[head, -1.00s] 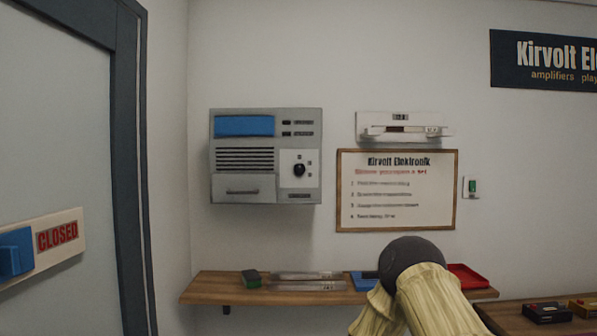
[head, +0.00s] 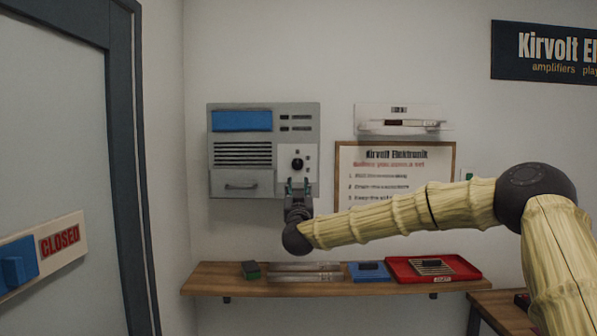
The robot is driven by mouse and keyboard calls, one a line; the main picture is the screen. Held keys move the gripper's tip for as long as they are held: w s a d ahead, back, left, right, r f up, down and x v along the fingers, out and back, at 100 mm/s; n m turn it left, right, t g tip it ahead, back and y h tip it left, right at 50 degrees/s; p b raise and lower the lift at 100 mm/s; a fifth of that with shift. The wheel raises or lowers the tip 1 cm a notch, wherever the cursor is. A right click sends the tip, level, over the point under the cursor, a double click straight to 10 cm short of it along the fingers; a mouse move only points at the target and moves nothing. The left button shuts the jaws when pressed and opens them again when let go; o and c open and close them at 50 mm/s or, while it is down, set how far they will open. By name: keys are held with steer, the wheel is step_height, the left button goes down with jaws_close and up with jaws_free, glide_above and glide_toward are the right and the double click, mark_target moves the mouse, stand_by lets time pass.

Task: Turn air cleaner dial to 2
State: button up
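The air cleaner (head: 228,182) is a grey wall box with a blue panel, dark vent slots, a drawer handle and a white dial plate at its right. Its black dial (head: 297,164) sits on that plate with small marks around it, too small to read. My gripper (head: 298,184) is in front of the lower part of the plate, pointing up, just below the dial. Its two fingers are spread apart with a gap between them, and no object shows in the gap. I cannot tell whether the fingertips touch the dial.
A framed sign (head: 400,156) hangs at right, partly behind my arm. A door (head: 60,130) is at left.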

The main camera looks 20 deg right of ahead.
mark_target(298, 168)
steer(key=p+x, duration=0.5)
steer(key=x, duration=0.4)
steer(key=shift+w+d+r, duration=0.1)
steer(key=shift+w+r, duration=0.1)
steer(key=shift+r, duration=0.15)
steer(key=shift+w+d+r+p, duration=0.1)
steer(key=shift+w+p, duration=0.45)
steer(key=shift+w, duration=0.1)
steer(key=shift+d, duration=0.1)
jaws_close()
